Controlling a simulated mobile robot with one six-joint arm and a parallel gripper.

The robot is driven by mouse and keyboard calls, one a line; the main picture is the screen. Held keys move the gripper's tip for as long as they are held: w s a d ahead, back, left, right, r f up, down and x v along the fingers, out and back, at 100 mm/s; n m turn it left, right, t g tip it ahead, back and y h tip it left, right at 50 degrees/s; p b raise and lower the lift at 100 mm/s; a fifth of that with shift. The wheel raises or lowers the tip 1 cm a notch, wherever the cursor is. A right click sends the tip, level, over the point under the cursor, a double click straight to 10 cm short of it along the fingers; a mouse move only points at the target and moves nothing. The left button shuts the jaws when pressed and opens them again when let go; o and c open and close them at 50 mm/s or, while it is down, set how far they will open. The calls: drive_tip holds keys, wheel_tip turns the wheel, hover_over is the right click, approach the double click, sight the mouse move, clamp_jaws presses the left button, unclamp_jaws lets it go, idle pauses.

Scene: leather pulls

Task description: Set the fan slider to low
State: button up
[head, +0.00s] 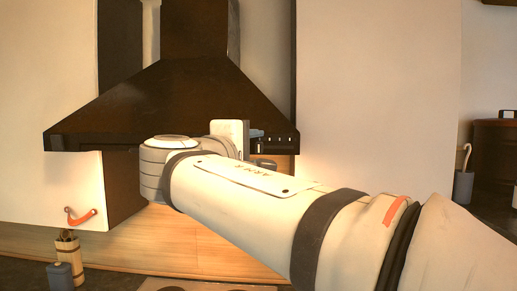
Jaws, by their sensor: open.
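A dark range hood (180,95) hangs on the wall. Its front band (90,140) carries a row of small light marks or controls (283,139) at the right end. Which of these is the fan slider, and its setting, is too small to tell. My arm reaches in from the lower right and covers the middle of the band. My gripper (257,134) shows only in part beyond my wrist, close to the left of the small controls. It is open; whether it touches the band cannot be seen.
A white cabinet with an orange leather pull (82,217) is at the left. Below it stand a wooden pot with utensils (67,252) and a grey-blue canister (60,275). A grey holder (463,186) and a brown container (495,145) are at the right.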

clamp_jaws()
idle(0.4)
drive_tip(key=shift+d+f+b, duration=0.15)
drive_tip(key=shift+d+b, duration=0.35)
drive_tip(key=shift+b, duration=0.1)
drive_tip(key=shift+d, duration=0.6)
drive_tip(key=shift+a, duration=0.15)
unclamp_jaws()
drive_tip(key=b+v, duration=0.2)
drive_tip(key=v, duration=0.5)
drive_tip(key=shift+s, duration=0.35)
